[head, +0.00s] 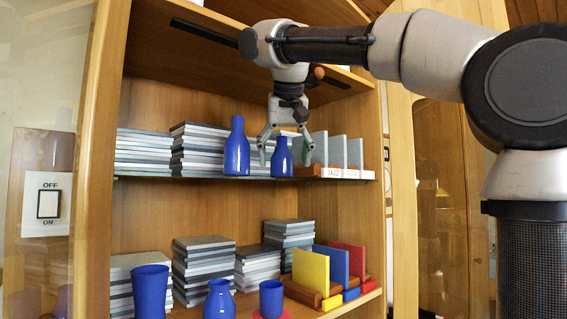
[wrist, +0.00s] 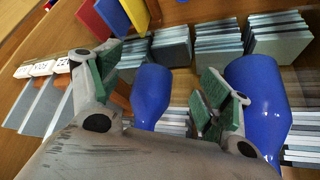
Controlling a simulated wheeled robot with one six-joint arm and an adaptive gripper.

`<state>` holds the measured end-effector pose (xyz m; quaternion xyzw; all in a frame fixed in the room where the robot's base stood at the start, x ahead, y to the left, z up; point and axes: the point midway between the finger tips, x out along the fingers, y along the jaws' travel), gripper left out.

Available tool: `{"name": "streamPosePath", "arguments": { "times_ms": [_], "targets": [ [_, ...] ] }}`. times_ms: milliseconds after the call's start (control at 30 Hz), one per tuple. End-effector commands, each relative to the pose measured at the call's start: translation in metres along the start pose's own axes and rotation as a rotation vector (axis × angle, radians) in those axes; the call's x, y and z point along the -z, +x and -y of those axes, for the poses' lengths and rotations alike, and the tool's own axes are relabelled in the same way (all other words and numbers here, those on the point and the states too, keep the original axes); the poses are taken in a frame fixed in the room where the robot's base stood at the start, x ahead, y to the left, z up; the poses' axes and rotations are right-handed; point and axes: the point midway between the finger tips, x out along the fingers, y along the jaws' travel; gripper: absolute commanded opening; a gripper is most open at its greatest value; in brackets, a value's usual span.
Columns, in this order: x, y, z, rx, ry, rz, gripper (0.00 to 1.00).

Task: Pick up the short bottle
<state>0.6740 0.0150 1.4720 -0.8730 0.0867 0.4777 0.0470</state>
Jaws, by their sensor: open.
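The short blue bottle (head: 281,160) stands upright on the upper shelf, in front of grey books. My gripper (head: 286,146) is open and points down over it, one finger on each side of its neck. In the wrist view the short bottle (wrist: 151,97) shows between the two green-padded fingers of my gripper (wrist: 160,80), nearer the left one. No clear contact with either finger shows.
Book stacks (head: 198,150) fill the shelf behind the bottles; upright grey books (head: 338,152) stand close to the right. The upper board (head: 215,60) is above my gripper. The lower shelf holds blue cups (head: 150,290), another blue bottle (head: 219,300) and coloured books (head: 310,268).

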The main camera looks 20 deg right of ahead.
Motion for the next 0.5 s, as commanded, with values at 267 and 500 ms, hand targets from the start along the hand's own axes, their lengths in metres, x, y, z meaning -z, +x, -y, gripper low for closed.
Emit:
{"name": "streamPosePath", "arguments": {
  "times_ms": [267, 500],
  "targets": [
    [0.024, 0.016, 0.000, -0.002, 0.002, 0.000, 0.78],
    [0.052, 0.038, -0.001, -0.001, 0.000, 0.000, 0.78]
  ]
}}
